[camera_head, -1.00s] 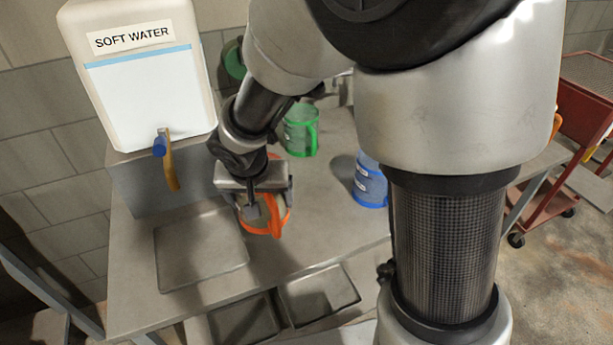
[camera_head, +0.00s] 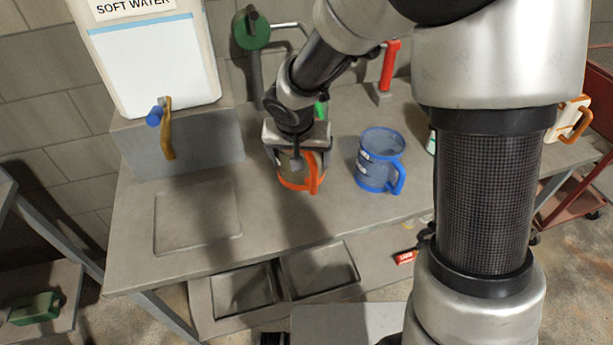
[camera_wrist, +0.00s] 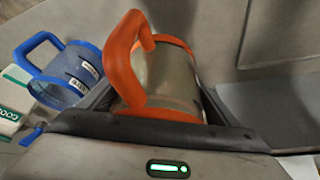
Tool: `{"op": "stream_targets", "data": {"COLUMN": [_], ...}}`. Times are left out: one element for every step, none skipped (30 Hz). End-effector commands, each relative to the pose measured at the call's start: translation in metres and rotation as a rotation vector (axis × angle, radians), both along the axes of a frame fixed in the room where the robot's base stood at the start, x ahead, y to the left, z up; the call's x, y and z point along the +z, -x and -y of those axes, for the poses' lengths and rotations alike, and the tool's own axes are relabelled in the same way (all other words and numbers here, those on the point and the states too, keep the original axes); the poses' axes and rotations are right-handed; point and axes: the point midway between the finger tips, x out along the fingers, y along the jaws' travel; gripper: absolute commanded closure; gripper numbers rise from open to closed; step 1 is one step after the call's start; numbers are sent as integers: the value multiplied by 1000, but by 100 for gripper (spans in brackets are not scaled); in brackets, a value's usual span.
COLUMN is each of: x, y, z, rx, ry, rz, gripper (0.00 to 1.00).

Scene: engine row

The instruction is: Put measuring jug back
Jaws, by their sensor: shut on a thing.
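My gripper (camera_head: 297,150) is shut on a measuring jug with an orange rim, base and handle (camera_head: 300,182). The jug is upright in the head view, at the middle of the bench; I cannot tell whether its base touches the top. In the wrist view the orange jug (camera_wrist: 168,75) lies between the two fingers (camera_wrist: 155,118), its handle toward the camera. A blue measuring jug (camera_head: 380,163) stands just right of it on the bench and also shows in the wrist view (camera_wrist: 72,75). A green jug (camera_head: 320,110) is mostly hidden behind my gripper.
The soft water tank (camera_head: 155,65) with its tap stands at the back left. A shallow recess (camera_head: 198,217) lies in the bench (camera_head: 140,255) below it. An orange-handled jug (camera_head: 568,120) stands at the right end. A red-handled post (camera_head: 388,70) rises behind.

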Motion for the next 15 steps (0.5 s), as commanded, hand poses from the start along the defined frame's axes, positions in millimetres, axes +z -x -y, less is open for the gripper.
{"op": "stream_targets", "data": {"x": [-10,-16,-23,-28,-32,-37,-40,-43,-45,-47,-48,-50,-52,-55,-60], "y": [0,0,0,0,0,0,0,-1,-1,-1,-1,-1,-1,-1,0], "z": [-1,-1,-1,-1,-1,-1,0,-1,-1,-1,-1,-1,-1,-1,0], "rx": [3,3,2,4,3,3,1,2,2,2,2,3,3,1,0], "ry": [-1,0,0,1,-1,0,-1,0,-1,-2,-2,-1,-1,0,-1], "rz": [0,-1,0,0,0,0,0,1,2,2,3,3,2,2,1], "gripper": [79,79,79,79,79,79,79,79,79,79,79,79,79,79,79]}}
